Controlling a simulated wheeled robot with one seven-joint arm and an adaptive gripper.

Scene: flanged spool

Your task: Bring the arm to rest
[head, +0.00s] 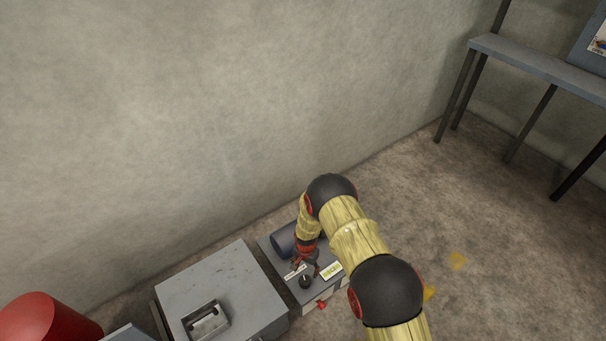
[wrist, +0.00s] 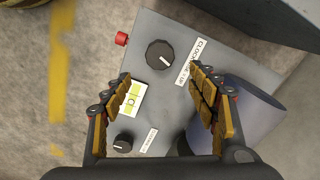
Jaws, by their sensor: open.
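My gripper (wrist: 163,103) is open and empty in the wrist view, its two padded fingers apart over a grey control box (wrist: 185,40). In the head view my gripper (head: 306,262) hangs over the same box, and the arm partly hides it. A dark blue cylinder (wrist: 250,115) lies on the box beside the right finger; in the head view the cylinder (head: 284,242) shows behind the gripper.
A grey cabinet (head: 225,285) with a recessed tray stands left of the box. A red cylinder (head: 45,320) is at the lower left. A bare wall rises behind. A grey table (head: 530,62) stands at the upper right, with open floor (head: 500,225) before it.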

